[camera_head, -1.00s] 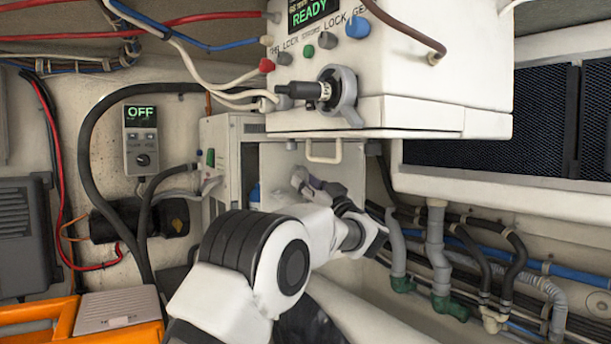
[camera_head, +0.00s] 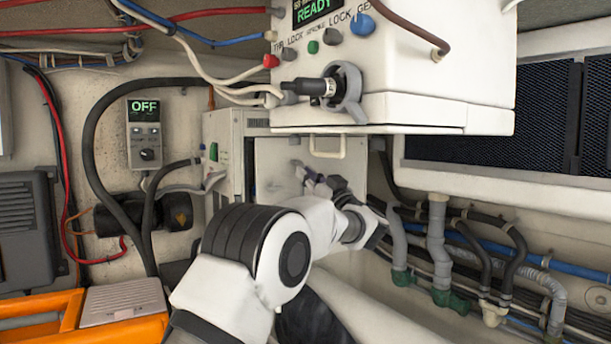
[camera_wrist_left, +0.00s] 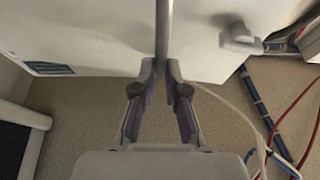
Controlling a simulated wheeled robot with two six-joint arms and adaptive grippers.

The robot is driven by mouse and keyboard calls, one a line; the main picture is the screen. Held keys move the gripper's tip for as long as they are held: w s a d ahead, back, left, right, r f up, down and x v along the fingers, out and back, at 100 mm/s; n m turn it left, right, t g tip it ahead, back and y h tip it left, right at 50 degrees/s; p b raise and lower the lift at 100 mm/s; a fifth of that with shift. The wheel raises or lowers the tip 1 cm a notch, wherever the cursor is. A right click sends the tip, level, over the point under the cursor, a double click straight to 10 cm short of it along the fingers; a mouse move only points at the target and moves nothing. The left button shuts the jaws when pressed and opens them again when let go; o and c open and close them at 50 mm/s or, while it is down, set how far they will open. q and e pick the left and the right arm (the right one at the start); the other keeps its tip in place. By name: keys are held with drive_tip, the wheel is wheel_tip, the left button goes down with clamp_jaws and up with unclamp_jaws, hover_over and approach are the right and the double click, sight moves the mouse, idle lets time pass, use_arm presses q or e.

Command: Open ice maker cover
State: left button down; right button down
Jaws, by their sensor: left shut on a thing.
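A white box (camera_head: 222,150) with a green switch, which looks like the ice maker, stands under the large white unit. A pale flat panel (camera_head: 272,170) shows to its right, partly hidden by my arm. My left gripper (camera_head: 318,182) is in front of this panel's right part. In the left wrist view, my left gripper (camera_wrist_left: 168,82) is shut on a thin upright grey edge or bar (camera_wrist_left: 163,30), apparently part of the cover. White surfaces lie on both sides of it, with a knob (camera_wrist_left: 240,38) on the right one. My right gripper is not in view.
The large white unit (camera_head: 400,70) with a READY display overhangs the gripper, with a small handle (camera_head: 327,148) below it. Grey pipes (camera_head: 438,240) and hoses run at the right. An orange frame (camera_head: 60,310) is at the lower left.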

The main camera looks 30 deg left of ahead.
use_arm(q)
drive_tip(key=shift+w+d, duration=0.1)
drive_tip(key=shift+d, duration=0.15)
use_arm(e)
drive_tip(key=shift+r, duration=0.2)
